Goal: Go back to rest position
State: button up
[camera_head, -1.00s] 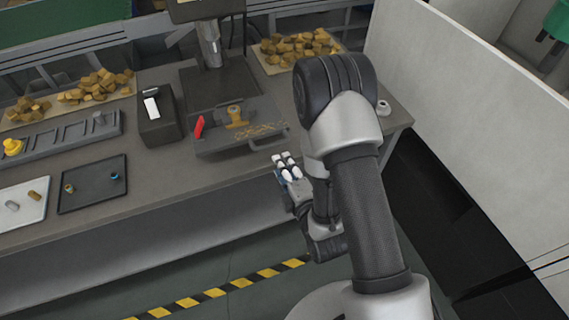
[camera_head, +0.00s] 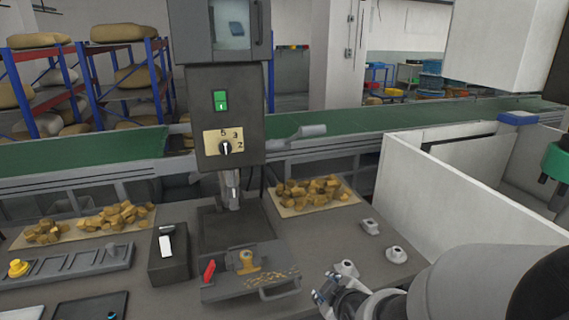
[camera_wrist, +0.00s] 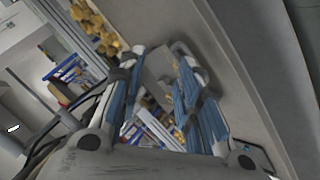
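My gripper (camera_head: 325,291) is at the lower right of the head view, over or beside the front right of the grey workbench (camera_head: 340,243). My arm reaches it from the lower right corner. In the wrist view my gripper (camera_wrist: 160,62) has its two blue-and-grey fingers apart, with background showing between them. I see nothing held. The lower part of the gripper is cut off by the head view's edge.
Wood blocks lie on boards (camera_head: 345,203) behind. A white partition (camera_head: 440,192) rises at right. A green conveyor (camera_head: 400,124) runs behind.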

jog(key=s+d+r+m+g, duration=0.1)
jog(key=s+r+m, duration=0.2)
jog(key=s, duration=0.4)
jog(key=s+d+r+m+g, duration=0.1)
jog(key=s+r+m+g, duration=0.1)
jog(key=s, duration=0.6)
jog(key=s+d+r+m+g+h, duration=0.1)
jog(key=s+r+m, duration=0.3)
jog(key=s, duration=0.4)
jog(key=shift+s+d+r+m+g, duration=0.15)
jog(key=shift+d+r+m+g, duration=0.15)
jog(key=shift+d+m+g, duration=0.3)
jog(key=shift+a, duration=0.1)
